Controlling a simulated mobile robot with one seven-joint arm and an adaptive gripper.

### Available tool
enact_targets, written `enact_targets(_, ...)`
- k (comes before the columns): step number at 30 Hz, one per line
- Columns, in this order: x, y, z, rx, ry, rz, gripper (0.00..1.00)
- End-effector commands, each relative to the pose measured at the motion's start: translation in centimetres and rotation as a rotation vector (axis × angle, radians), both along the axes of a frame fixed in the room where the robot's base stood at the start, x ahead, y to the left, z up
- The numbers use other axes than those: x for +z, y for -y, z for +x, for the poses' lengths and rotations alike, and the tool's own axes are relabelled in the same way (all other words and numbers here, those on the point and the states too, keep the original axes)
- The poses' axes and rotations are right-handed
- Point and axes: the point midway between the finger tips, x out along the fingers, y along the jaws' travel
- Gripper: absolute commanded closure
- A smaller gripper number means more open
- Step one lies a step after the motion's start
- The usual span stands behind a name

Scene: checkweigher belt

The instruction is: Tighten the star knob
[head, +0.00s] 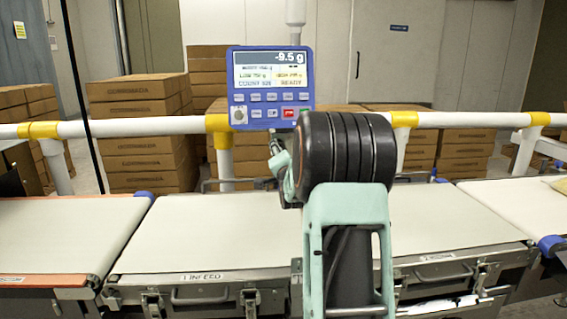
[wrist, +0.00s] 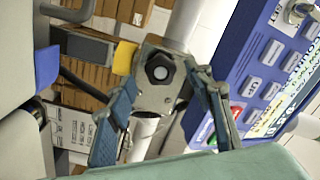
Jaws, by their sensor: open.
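The star knob (wrist: 160,69) is a dark knob with a lighter round centre, on a grey metal clamp bracket (wrist: 155,98), in the wrist view. My gripper (wrist: 164,84) is open, with one blue-padded finger to the left of the knob and one to its right. The knob appears between the fingertips in the picture; I cannot tell how far beyond them it lies, and no contact shows. In the head view, my gripper (head: 279,160) is partly hidden behind my arm, and the knob cannot be made out.
The blue weighing display (head: 270,88) reads -9.5 g and stands close to the right finger in the wrist view (wrist: 262,75). A white rail (head: 130,128) with yellow joints runs behind the belts (head: 205,230). Cardboard boxes (head: 135,125) are stacked behind it. The belts' left part is clear.

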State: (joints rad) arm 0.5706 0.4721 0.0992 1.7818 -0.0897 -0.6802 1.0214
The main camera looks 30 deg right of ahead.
Motion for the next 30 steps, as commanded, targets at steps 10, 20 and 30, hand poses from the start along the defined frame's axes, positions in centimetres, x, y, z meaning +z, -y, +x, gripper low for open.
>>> enact_targets(10, 0.1, -2.6, -5.7, 0.001, 0.001, 0.0, 0.53)
enact_targets(20, 0.0, -3.7, -7.9, 0.001, 0.001, 0.001, 0.53)
enact_targets(30, 0.0, -3.7, -8.0, 0.001, 0.001, 0.001, 0.53)
